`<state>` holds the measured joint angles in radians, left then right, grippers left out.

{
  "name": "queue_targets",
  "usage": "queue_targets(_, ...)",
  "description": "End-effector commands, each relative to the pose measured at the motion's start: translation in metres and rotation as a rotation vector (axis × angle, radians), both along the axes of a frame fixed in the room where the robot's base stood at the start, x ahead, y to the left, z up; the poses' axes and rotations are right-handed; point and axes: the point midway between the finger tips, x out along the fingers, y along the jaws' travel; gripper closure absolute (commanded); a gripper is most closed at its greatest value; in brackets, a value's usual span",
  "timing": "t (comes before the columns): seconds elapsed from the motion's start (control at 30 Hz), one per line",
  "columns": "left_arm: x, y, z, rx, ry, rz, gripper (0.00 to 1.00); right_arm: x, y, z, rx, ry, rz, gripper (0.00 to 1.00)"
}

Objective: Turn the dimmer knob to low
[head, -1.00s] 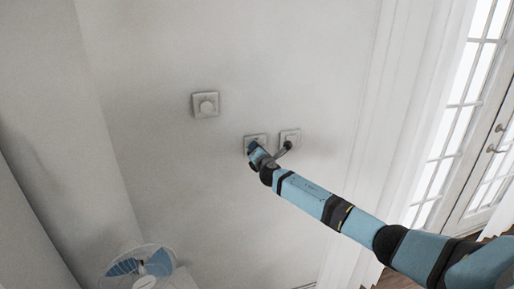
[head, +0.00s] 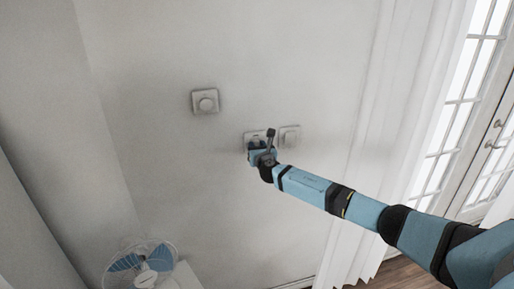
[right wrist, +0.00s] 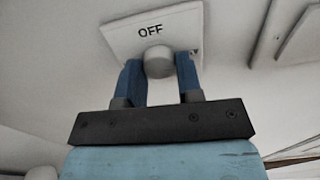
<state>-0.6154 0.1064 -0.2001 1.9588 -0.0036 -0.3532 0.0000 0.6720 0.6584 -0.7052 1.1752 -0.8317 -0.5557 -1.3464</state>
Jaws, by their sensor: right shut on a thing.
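The dimmer knob (right wrist: 158,62) is a round pale knob on a white square wall plate (right wrist: 118,35). The word OFF stands on the plate just above the knob in the right wrist view. My right gripper (right wrist: 158,72) has one blue finger on each side of the knob and is shut on it. In the head view the right gripper (head: 257,147) covers most of this plate (head: 248,135), and the knob is hidden there. The word low does not show. My left gripper is not in view.
Another wall plate with a round knob (head: 206,103) is up and to the left. A third plate (head: 290,138) is close on the right of the held one. A fan (head: 143,265) stands at lower left. White curtains (head: 395,110) hang at right.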

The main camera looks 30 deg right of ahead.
Motion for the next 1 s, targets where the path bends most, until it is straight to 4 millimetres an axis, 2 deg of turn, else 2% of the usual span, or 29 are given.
queue_targets(0.67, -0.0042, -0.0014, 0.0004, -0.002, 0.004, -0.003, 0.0, -0.0001, -0.0002, 0.0001, -0.056, 0.018, -0.001, 0.9)
queue_targets(0.7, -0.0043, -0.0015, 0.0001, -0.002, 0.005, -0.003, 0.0, -0.0001, -0.0002, 0.0001, -0.056, 0.018, 0.0, 0.58)
queue_targets(0.77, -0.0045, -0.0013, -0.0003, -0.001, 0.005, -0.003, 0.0, -0.0001, -0.0002, 0.0001, -0.056, 0.018, 0.0, 0.44)
queue_targets(1.0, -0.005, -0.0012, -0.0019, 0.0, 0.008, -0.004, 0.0, 0.0, -0.0001, 0.0002, -0.055, 0.018, 0.0, 0.42)
